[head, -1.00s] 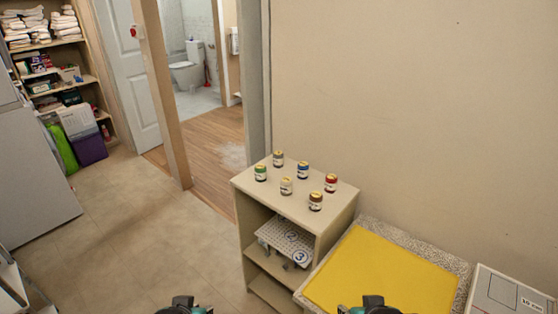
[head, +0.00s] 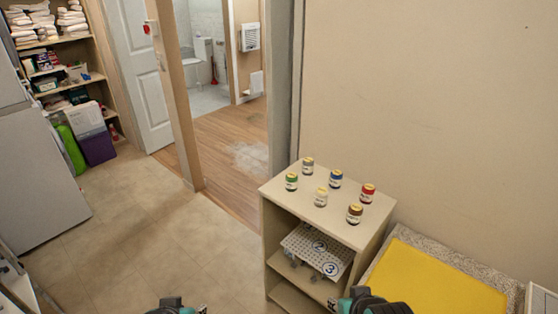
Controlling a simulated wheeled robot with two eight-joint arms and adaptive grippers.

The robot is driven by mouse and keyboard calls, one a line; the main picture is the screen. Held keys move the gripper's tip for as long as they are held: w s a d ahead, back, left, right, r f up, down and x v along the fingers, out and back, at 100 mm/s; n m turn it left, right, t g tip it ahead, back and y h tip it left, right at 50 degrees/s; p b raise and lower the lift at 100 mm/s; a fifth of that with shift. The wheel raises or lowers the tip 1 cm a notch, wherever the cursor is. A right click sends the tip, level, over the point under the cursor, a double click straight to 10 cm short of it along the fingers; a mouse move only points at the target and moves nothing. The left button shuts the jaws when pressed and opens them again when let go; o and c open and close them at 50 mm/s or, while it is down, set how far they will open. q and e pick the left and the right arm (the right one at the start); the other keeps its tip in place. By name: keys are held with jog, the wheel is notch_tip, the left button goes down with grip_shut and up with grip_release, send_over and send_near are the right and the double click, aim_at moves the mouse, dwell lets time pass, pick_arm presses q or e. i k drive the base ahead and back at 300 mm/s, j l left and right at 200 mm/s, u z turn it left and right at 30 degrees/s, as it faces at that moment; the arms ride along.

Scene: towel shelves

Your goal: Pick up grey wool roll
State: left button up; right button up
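The one at the back left looks grey (head: 307,166). Around it are a green roll (head: 291,182), a blue roll (head: 335,179), a cream roll (head: 321,197), a red roll (head: 367,193) and a brown roll (head: 354,214). My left gripper (head: 180,306) and my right gripper (head: 372,302) show only partly at the bottom edge, apart from the rolls. Their fingers are not clear.
A perforated board (head: 312,247) with numbers lies inside the shelf unit. A yellow mat (head: 435,287) lies on a speckled top at the right. The tiled floor (head: 130,235) at the left is clear. A doorway is behind, and a fridge (head: 38,165) stands at the left.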

aim_at(308, 165)
jog(key=i+j+u, duration=0.65)
jog(key=i+u, duration=0.2)
jog(key=i, duration=0.2)
jog(key=i+j+z, duration=0.2)
jog(key=i, duration=0.2)
jog(key=i+z, duration=0.2)
jog(key=i, duration=0.2)
jog(key=i+z, duration=0.15)
jog(key=z, duration=0.3)
jog(key=i+j+z, duration=0.1)
jog(key=z, duration=0.35)
jog(key=i+j+z, duration=0.1)
jog(key=z, duration=0.35)
jog(key=i+j+z, duration=0.15)
jog(key=z, duration=0.25)
